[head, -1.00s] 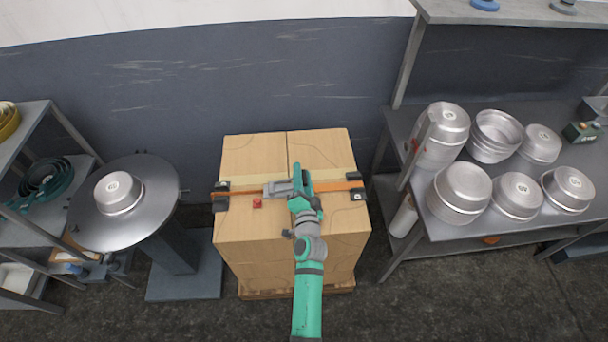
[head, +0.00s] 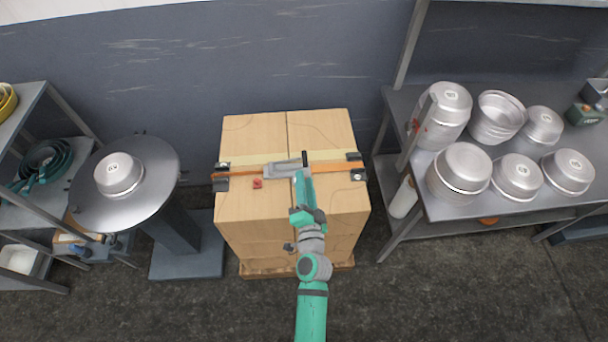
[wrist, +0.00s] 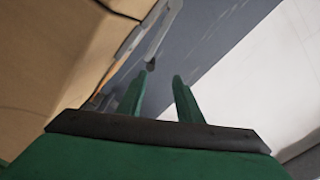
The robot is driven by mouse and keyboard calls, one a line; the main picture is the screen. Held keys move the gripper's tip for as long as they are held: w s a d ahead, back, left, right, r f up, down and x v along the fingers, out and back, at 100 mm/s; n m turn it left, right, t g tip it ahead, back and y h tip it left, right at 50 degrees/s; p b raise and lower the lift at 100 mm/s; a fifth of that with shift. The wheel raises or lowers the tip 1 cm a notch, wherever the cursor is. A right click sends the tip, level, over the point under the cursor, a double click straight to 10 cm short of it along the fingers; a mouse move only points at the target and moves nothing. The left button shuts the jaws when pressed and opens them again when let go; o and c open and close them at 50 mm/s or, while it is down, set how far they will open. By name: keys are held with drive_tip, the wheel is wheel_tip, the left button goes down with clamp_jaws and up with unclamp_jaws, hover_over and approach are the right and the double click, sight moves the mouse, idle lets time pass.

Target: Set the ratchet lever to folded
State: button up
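The grey metal ratchet (head: 283,169) sits on the orange strap across the top of the cardboard box. Its lever (head: 304,159) has a dark tip at the right end that seems to stand up from the strap; its exact angle is hard to tell. My teal gripper (head: 302,174) is at the near side of this end. In the wrist view, the grey lever bar (wrist: 160,32) slopes down to a dark tip just beyond my fingertips (wrist: 160,76). The two fingers are apart, with nothing seen held between them.
The strapped box (head: 250,205) stands between a round metal turntable (head: 150,201) on the left, bearing one pan, and a steel table (head: 450,222) with several stacked pans on the right. A grey wall is behind. Bare floor lies in front.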

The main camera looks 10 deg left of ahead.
drive_tip(key=shift+s, duration=0.1)
drive_tip(key=shift+c, duration=0.5)
drive_tip(key=shift+r, duration=0.2)
drive_tip(key=c, duration=0.5)
drive_tip(key=r+n, duration=0.1)
drive_tip(key=n, duration=0.1)
drive_tip(key=r+n, duration=0.2)
drive_tip(key=r+n+g, duration=0.1)
drive_tip(key=n, duration=0.1)
drive_tip(key=shift+s+a+r+y, duration=0.2)
drive_tip(key=shift+a+y, duration=0.2)
clamp_jaws()
drive_tip(key=n+g+h, duration=0.1)
drive_tip(key=n+g, duration=0.1)
drive_tip(key=n, duration=0.3)
hover_over(307, 165)
drive_tip(key=shift+w+f, duration=0.1)
drive_tip(key=shift+w, duration=0.15)
drive_tip(key=shift+s+f, duration=0.25)
drive_tip(key=shift+f, duration=1.7)
